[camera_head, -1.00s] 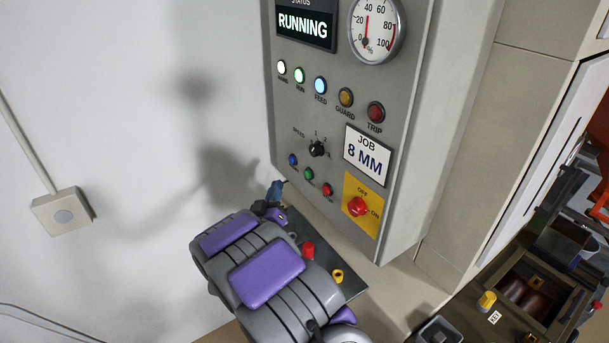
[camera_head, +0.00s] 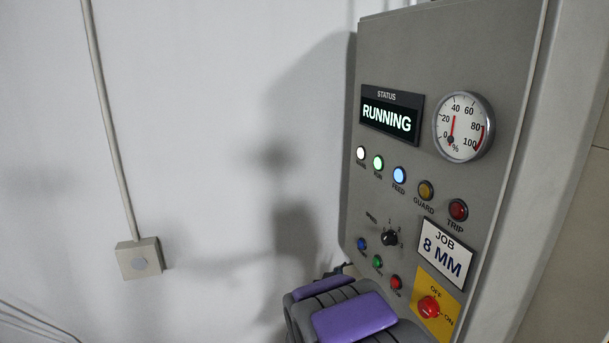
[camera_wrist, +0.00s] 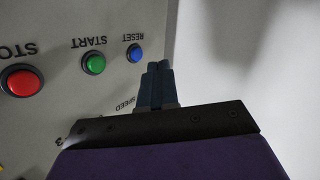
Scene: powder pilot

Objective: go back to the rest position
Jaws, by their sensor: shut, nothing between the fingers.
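My gripper (camera_wrist: 158,84) shows in the wrist view, its dark blue fingers together and empty. It points at the lower part of the grey control panel (camera_head: 481,85), close to the blue RESET button (camera_wrist: 135,53), and no contact can be made out. The green START button (camera_wrist: 94,63) and the red STOP button (camera_wrist: 21,81) are left of it. The status display (camera_head: 388,116) reads RUNNING.
A red rotary switch (camera_head: 429,307) on a yellow plate and a JOB 8 MM sign (camera_head: 445,254) are low on the panel. A wall box (camera_head: 139,259) with a conduit is on the white wall at left. The space before that wall looks clear.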

